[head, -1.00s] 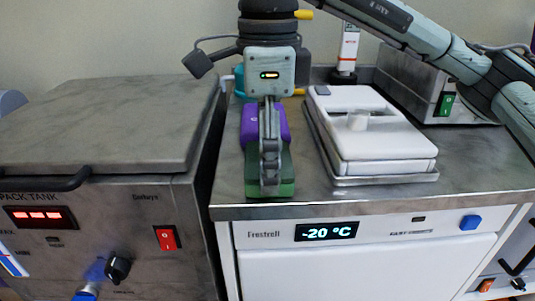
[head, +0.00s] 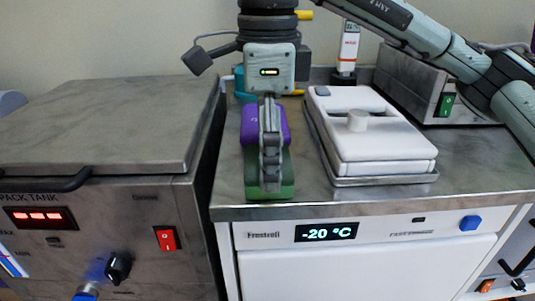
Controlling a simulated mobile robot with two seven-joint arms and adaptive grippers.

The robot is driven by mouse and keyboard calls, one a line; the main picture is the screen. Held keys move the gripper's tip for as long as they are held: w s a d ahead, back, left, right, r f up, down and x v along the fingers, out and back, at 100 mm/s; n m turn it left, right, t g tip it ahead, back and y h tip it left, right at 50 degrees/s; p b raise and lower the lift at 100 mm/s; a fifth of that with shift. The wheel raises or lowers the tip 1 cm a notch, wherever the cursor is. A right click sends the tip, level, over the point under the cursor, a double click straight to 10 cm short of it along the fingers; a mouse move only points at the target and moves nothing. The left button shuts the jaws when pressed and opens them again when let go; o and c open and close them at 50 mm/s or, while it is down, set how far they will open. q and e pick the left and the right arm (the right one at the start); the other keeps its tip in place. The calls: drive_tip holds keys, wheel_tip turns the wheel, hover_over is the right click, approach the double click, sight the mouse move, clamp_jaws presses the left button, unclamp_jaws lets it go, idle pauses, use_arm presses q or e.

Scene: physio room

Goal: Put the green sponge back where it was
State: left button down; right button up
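The green sponge (head: 284,188) lies on the steel top near its front edge, left of the white lidded box. My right gripper (head: 270,186) points down over it, its fingers seen edge-on and overlapping the sponge. The sponge shows on both sides of the fingers. The gap between the fingers is hidden from this side, so I cannot tell whether they grip the sponge. A purple block (head: 249,125) is just behind the green sponge, partly covered by the gripper. My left gripper is not in view.
The white lidded box (head: 385,130) sits on a metal tray (head: 385,180) to the right. A teal item (head: 239,82) stands behind the purple block. The pack tank (head: 100,125) is at the left, across a dark gap. The freezer unit's front edge is close.

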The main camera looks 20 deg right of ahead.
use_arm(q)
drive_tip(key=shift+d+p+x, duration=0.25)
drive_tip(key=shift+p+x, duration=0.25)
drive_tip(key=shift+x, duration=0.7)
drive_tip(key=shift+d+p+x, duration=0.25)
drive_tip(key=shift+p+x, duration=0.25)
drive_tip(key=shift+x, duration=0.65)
use_arm(e)
wheel_tip(320, 180, up, 12)
drive_tip(key=shift+f, duration=0.2)
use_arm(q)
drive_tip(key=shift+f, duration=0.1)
